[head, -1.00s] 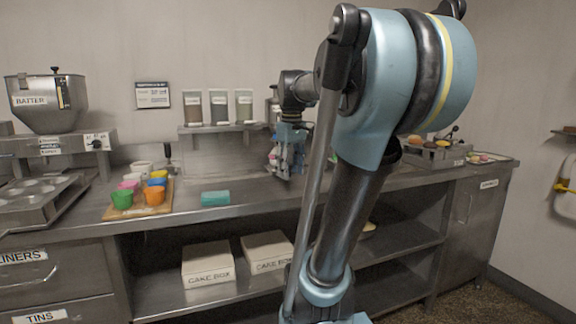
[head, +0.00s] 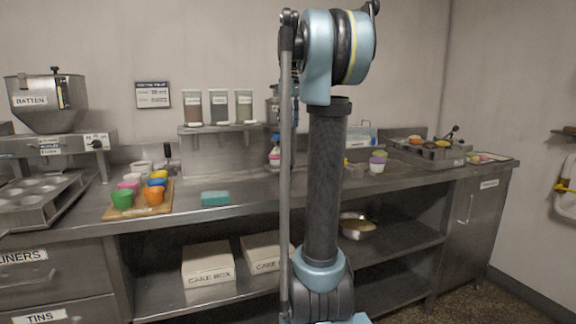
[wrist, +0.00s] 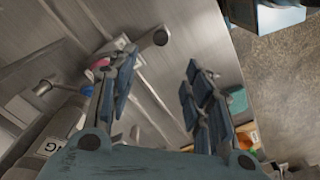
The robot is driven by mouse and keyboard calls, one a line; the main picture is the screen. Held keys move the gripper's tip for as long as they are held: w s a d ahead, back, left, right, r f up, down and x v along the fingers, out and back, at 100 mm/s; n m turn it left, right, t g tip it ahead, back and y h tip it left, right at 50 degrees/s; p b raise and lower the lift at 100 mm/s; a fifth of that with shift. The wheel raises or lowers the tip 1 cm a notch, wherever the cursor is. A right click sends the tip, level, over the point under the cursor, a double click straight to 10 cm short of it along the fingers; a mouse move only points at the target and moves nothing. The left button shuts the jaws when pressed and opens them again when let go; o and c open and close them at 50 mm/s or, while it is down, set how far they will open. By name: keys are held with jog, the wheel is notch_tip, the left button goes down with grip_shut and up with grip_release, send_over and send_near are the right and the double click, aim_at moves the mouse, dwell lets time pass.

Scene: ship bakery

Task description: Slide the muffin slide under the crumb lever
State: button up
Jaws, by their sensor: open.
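My gripper (wrist: 160,85) is open in the wrist view, with nothing between its fingers and bare metal surfaces behind them. In the head view my arm hides it. Three labelled topping dispensers (head: 219,107) stand on a wall shelf (head: 222,127) over the counter; their lettering is too small to read, so I cannot tell which is crumb. I cannot make out the muffin slide for certain in either view.
On the steel counter (head: 250,186) are a board (head: 137,213) with coloured cups, a teal sponge (head: 215,198) and, right of my arm, more cups (head: 377,165). A batter hopper (head: 47,104) stands left; a metal unit with round cakes (head: 430,153) stands right.

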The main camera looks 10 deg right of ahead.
notch_tip(320, 180, down, 16)
jog(key=shift+r, duration=0.1)
dwell(0.5)
grip_shut()
